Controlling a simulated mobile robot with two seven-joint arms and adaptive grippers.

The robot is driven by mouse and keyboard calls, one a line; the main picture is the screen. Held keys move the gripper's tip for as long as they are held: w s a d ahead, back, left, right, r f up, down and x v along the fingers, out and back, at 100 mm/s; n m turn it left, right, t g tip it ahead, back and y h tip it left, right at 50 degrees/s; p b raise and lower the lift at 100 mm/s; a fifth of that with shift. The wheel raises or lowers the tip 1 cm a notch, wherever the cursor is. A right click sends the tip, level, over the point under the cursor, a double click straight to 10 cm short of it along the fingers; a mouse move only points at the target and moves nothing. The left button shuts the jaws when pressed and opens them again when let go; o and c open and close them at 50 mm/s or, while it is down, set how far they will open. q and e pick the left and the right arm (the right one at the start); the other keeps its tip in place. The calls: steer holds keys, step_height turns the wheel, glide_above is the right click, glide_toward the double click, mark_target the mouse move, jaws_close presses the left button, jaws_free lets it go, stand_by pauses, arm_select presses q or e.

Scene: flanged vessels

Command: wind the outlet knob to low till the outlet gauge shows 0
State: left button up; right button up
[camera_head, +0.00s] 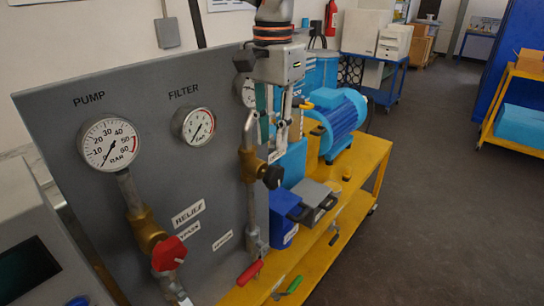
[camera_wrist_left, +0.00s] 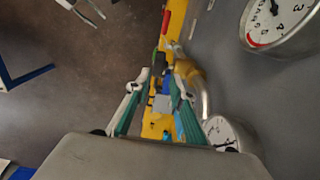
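A black knob (camera_head: 272,177) sits on a brass valve on the pipe under the third gauge (camera_head: 246,92), whose name is hidden; I take it as the outlet knob. My left gripper (camera_head: 285,118) is above the knob and apart from it, empty, with its fingers spread. In the wrist view, the black knob (camera_wrist_left: 161,57) shows beyond the gap between the teal-padded fingertips (camera_wrist_left: 155,84). The third gauge is mostly behind my gripper; a gauge low in the wrist view (camera_wrist_left: 225,132) appears to be it, its reading unclear.
The grey panel (camera_head: 85,215) also carries the PUMP gauge (camera_head: 109,143), FILTER gauge (camera_head: 198,126) and a red knob (camera_head: 169,254).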

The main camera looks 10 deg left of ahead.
mark_target(273, 168)
arm_select(q)
step_height(273, 168, down, 7)
steer(key=shift+s+f+p, duration=0.1)
steer(key=shift+f+p, duration=0.05)
steer(key=shift+p, duration=0.2)
jaws_close()
